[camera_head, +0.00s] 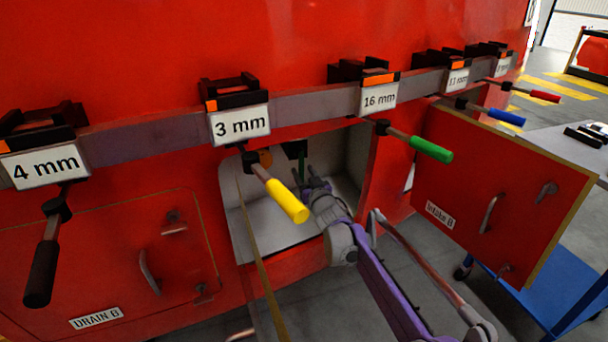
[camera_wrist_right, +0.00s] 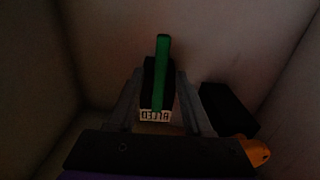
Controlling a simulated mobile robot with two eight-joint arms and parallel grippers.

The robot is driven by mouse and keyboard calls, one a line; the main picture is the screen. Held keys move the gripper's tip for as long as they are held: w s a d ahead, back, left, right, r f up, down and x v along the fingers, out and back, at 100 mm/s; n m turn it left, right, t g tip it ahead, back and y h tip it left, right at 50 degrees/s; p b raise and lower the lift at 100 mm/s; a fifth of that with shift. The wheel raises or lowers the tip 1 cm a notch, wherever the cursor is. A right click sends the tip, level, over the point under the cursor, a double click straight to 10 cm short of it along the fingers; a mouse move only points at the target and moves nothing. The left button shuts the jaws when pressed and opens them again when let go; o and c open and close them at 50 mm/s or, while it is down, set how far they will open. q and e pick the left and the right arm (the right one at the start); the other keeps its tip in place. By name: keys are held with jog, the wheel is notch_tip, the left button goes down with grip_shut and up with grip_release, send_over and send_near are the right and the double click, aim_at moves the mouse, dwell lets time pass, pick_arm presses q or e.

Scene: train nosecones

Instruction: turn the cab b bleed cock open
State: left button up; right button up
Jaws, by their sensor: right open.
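The bleed cock has a green handle (camera_wrist_right: 163,62) on a black body. A white label (camera_wrist_right: 155,115) below it shows upside down and seems to read BLEED. My right gripper (camera_head: 314,183) is inside this compartment, in front of the cock. In the right wrist view its fingers (camera_wrist_right: 160,78) are apart, one on each side of the cock. I cannot tell whether they touch it. My left gripper is not in view.
A black part with an orange end (camera_wrist_right: 255,152) lies close to the right finger. The Intake B door (camera_head: 490,185) stands open on the right. A yellow-handled tool (camera_head: 287,200) hangs before the opening; a green-handled one (camera_head: 431,150) hangs right.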

grip_shut()
dwell(1.4)
